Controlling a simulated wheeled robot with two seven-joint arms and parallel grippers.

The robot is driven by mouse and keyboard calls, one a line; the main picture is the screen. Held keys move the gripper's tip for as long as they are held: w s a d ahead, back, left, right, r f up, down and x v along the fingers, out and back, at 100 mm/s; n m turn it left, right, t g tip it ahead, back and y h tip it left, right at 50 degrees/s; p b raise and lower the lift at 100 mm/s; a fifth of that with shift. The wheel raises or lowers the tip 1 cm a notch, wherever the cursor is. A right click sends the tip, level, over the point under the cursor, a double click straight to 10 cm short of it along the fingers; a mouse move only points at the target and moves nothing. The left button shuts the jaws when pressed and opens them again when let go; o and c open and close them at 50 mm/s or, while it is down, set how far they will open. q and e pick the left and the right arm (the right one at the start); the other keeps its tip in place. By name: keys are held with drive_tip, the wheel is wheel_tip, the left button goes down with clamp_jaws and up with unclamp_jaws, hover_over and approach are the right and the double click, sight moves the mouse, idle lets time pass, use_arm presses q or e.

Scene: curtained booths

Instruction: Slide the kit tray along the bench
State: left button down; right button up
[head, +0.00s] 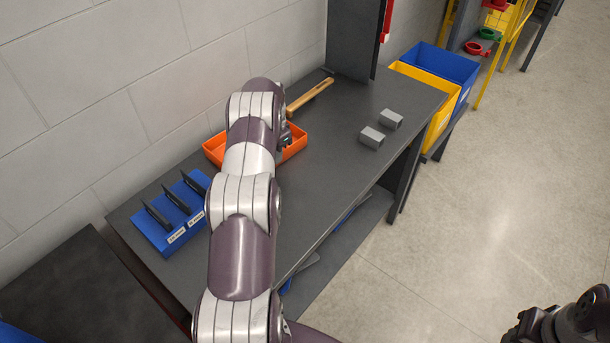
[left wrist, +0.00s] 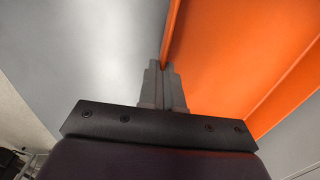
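The kit tray (head: 295,149) is a shallow orange tray on the dark grey bench (head: 330,165), by the wall. My left arm crosses in front of it and hides its middle. My left gripper (head: 288,135) is at the tray, mostly hidden by its own arm in the head view. In the left wrist view, the left gripper's fingers (left wrist: 163,85) are close together with the orange tray's wall (left wrist: 171,35) between them. My right gripper (head: 562,322) is at the lower right corner, dark and partly cut off, away from the bench over the floor.
A blue holder (head: 154,234) with black upright pieces stands left of the tray. A wooden-handled tool (head: 310,96) lies behind it. Two grey blocks (head: 372,138) sit to the right. A yellow bin (head: 436,82) and a blue bin (head: 455,67) stand past the bench's far end.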

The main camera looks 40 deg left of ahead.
use_arm(q)
drive_tip(key=c, duration=1.3)
unclamp_jaws()
drive_tip(key=shift+f, duration=0.1)
drive_tip(key=shift+o, duration=0.3)
wheel_tip(320, 180, up, 13)
drive_tip(key=p, duration=1.2)
drive_tip(key=shift+f, duration=0.2)
